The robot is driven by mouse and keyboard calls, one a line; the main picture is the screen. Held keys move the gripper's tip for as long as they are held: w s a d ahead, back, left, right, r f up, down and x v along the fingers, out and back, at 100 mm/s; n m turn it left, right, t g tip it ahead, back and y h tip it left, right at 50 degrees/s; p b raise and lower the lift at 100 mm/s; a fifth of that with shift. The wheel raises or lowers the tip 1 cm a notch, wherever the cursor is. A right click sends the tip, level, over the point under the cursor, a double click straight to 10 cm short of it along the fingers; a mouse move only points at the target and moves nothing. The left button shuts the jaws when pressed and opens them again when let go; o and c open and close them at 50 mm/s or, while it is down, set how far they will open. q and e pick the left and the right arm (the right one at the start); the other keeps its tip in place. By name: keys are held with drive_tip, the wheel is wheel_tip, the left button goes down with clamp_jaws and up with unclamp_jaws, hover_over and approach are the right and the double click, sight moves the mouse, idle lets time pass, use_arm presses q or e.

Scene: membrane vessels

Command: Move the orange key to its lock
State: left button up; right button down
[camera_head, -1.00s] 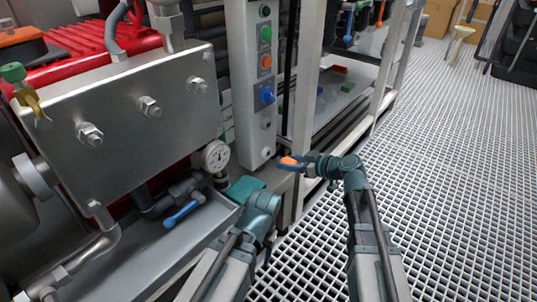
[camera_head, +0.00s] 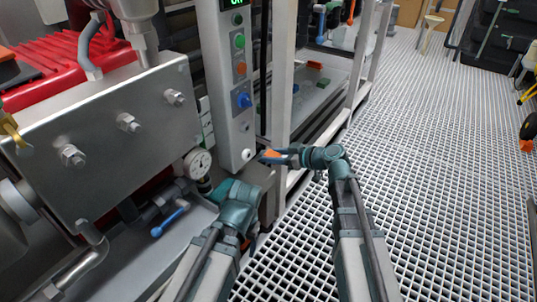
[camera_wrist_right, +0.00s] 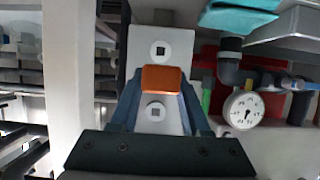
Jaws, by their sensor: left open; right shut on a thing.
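An orange key (camera_head: 269,155) is held by my right gripper (camera_head: 272,157), beside the lower end of a tall grey panel (camera_head: 224,110). In the right wrist view the orange key (camera_wrist_right: 161,79) sits between the two fingers, in front of the panel face. That face shows an upper round square-holed socket (camera_wrist_right: 160,50) and a lower one (camera_wrist_right: 155,112). I cannot tell whether the key touches the panel. My left gripper (camera_head: 249,240) is open, low beside the steel bench.
A pressure gauge (camera_head: 198,164), a blue-handled valve (camera_head: 170,223) and a steel plate with bolts (camera_head: 105,115) stand left of the panel. A white frame post (camera_head: 282,80) is close to my right gripper. The grated floor (camera_head: 430,170) to the right is mostly clear.

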drive_tip(key=p, duration=0.6)
approach(247, 130)
drive_tip(key=shift+s+d+f, duration=0.15)
drive_tip(key=shift+d+f, duration=0.05)
drive_tip(key=shift+f, duration=0.4)
drive_tip(key=shift+s+d+f, duration=0.15)
drive_tip(key=shift+d+f, duration=0.1)
drive_tip(key=shift+f, duration=0.35)
drive_tip(key=shift+f, duration=0.1)
drive_tip(key=shift+w, duration=0.1)
drive_tip(key=shift+w+a, duration=0.55)
drive_tip(key=shift+a, duration=0.25)
drive_tip(key=shift+w+a, duration=0.55)
drive_tip(key=shift+a, duration=0.25)
drive_tip(key=shift+w+a, duration=0.55)
drive_tip(key=shift+a, duration=0.2)
drive_tip(key=shift+w+a, duration=0.35)
drive_tip(key=shift+a, duration=0.1)
drive_tip(key=shift+c, duration=1.5)
unclamp_jaws()
